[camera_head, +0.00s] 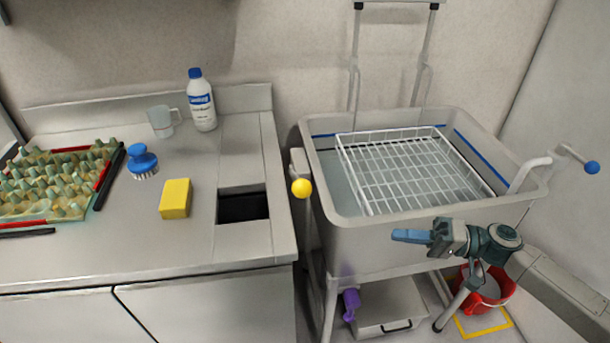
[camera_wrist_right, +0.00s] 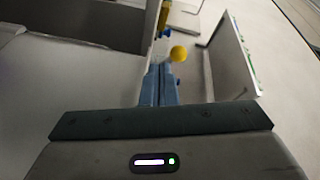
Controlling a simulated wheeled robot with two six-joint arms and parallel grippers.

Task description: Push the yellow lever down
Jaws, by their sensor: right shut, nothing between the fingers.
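My right gripper (camera_head: 396,236) is in front of the basin, to the right of the knob and lower in the head view. Its blue fingers are together, with nothing between them, and point left. In the right wrist view the yellow knob (camera_wrist_right: 178,53) shows just beyond the shut fingertips (camera_wrist_right: 162,72), with a visible gap in the head view. My left gripper is not in view.
The grey basin (camera_head: 330,205) holds a white wire rack (camera_head: 410,165). A blue-knobbed lever (camera_head: 591,167) is at the right. A purple handle (camera_head: 350,304) and a red bucket (camera_head: 488,300) are below. The counter holds a yellow sponge (camera_head: 175,198), a brush (camera_head: 142,160) and an egg tray (camera_head: 45,210).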

